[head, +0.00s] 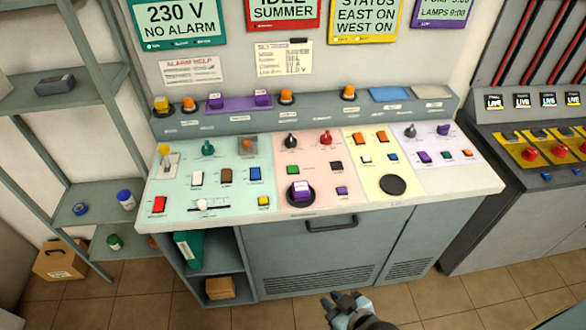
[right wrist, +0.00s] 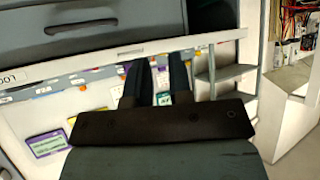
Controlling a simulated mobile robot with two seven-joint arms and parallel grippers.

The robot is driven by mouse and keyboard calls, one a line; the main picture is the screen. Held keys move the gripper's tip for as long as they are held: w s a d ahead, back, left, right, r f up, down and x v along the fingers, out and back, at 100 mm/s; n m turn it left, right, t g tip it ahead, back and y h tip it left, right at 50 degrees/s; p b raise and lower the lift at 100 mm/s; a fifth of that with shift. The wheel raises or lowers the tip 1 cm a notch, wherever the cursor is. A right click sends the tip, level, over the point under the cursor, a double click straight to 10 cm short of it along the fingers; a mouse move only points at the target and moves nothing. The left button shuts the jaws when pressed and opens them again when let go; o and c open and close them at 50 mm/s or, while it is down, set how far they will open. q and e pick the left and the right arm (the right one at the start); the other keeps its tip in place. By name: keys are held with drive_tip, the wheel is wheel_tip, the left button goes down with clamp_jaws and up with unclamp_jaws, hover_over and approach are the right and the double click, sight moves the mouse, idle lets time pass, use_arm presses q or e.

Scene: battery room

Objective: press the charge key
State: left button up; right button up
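The control desk (head: 328,209) has green, pink, yellow and lilac panels with many small keys. Their labels are too small to read, so I cannot tell which is the charge key. Coloured keys include a red one (head: 159,204), a white one (head: 197,178), a brown one (head: 226,176), a blue one (head: 255,173) and a yellow one (head: 264,201). My right gripper (head: 342,297) is in front of the desk, low and apart from the panels. In the right wrist view its two dark fingers (right wrist: 160,82) stand apart with nothing between them. My left gripper is not in view.
A raised ledge (head: 325,116) with lamps runs behind the panels. Grey shelves (head: 85,103) stand at the left. A second console (head: 520,190) with red knobs stands at the right. The tiled floor (head: 180,290) before the desk is clear.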

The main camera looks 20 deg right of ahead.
clamp_jaws()
idle(1.3)
